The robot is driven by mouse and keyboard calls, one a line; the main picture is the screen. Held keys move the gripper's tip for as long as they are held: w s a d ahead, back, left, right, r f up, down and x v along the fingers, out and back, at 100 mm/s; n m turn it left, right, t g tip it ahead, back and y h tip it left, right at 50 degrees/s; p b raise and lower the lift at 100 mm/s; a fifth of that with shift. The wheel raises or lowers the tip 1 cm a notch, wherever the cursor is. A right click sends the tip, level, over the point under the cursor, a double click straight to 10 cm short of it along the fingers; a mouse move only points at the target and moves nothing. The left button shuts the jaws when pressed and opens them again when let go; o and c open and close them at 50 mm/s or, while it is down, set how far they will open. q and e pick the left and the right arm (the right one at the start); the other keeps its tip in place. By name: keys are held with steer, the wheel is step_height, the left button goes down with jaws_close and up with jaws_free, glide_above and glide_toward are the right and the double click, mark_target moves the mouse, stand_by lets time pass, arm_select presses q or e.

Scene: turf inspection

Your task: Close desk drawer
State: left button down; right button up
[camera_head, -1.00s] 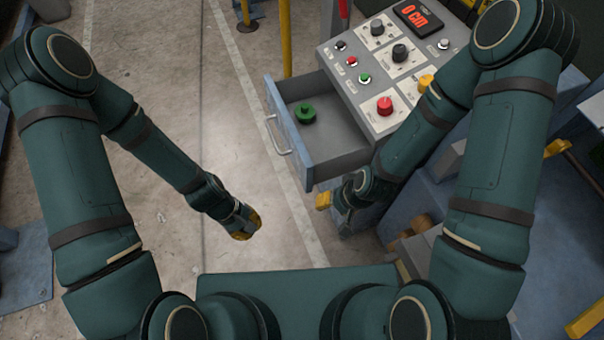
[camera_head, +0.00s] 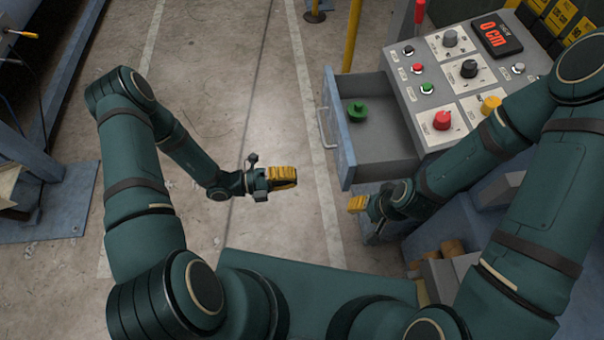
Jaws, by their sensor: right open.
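The desk drawer (camera_head: 383,152) is pulled out to the left from under the control panel, with a blue-grey front (camera_head: 337,133) and a metal bar handle (camera_head: 325,128). A green knob-like object (camera_head: 357,111) lies inside it. My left gripper (camera_head: 284,177), with yellow fingertips, is in the air to the left of the drawer front and lower in the picture, apart from it. Its fingers overlap in this view, so its opening is unclear. My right gripper (camera_head: 358,205) is open and empty, just below the drawer's near corner in the picture.
The control panel (camera_head: 465,85) with knobs, buttons and a red "0 cm" display (camera_head: 495,35) stands to the right of the drawer. A yellow post (camera_head: 352,35) rises behind the drawer. The concrete floor (camera_head: 215,80) left of the drawer is clear.

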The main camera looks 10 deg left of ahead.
mark_target(342, 172)
arm_select(q)
steer(key=x, duration=1.2)
steer(key=shift+d, duration=0.2)
steer(key=b+x, duration=0.3)
steer(key=x, duration=1.6)
steer(key=shift+w+d+f, duration=0.1)
steer(key=shift+d+f, duration=0.05)
steer(key=shift+d, duration=0.2)
